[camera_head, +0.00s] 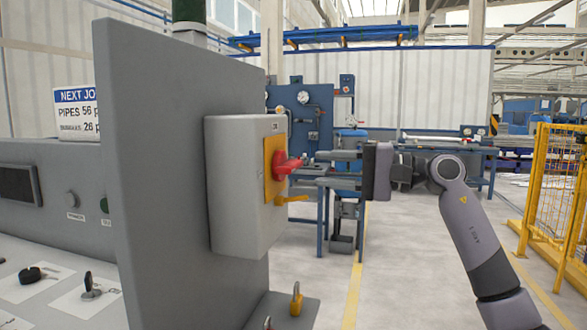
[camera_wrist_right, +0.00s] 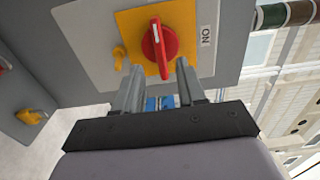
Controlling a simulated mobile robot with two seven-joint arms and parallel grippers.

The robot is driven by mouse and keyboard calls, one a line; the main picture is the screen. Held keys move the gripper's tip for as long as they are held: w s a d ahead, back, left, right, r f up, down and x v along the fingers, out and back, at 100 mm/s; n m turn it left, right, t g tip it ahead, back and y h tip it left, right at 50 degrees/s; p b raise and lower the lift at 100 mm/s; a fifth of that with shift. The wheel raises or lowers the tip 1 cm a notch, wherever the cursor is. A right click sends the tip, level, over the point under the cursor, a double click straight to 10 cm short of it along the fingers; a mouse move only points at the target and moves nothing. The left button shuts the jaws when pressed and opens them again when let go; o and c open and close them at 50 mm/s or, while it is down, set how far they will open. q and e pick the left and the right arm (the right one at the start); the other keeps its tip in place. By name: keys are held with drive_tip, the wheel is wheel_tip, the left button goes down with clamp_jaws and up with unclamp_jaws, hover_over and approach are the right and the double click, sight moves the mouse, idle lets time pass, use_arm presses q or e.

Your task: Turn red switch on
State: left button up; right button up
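The red switch (camera_head: 284,165) is a rotary knob on a yellow plate (camera_head: 270,185), on the side of a grey box (camera_head: 232,200). In the right wrist view, the red switch (camera_wrist_right: 158,48) has a raised handle with a white mark. The handle lies across the direction of the "ON" label (camera_wrist_right: 206,36) and does not point at it. My right gripper (camera_head: 308,164) faces the knob from the right. Its fingers (camera_wrist_right: 160,68) are apart, with the tips close to the knob on either side of the handle; contact is unclear. My left gripper is not in view.
The box hangs on a grey panel (camera_head: 165,150) beside a control desk (camera_head: 45,270). A yellow tab (camera_head: 291,199) sticks out below the knob, and a yellow padlock (camera_head: 296,299) stands lower. A blue workbench (camera_head: 430,142) and yellow fence (camera_head: 550,190) are farther back.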

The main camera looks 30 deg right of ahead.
sight(298, 167)
drive_tip(key=p+x, duration=0.1)
drive_tip(key=x, duration=0.5)
drive_tip(key=shift+s+p, duration=0.1)
drive_tip(key=shift+p, duration=0.2)
drive_tip(key=shift+c, duration=0.3)
clamp_jaws()
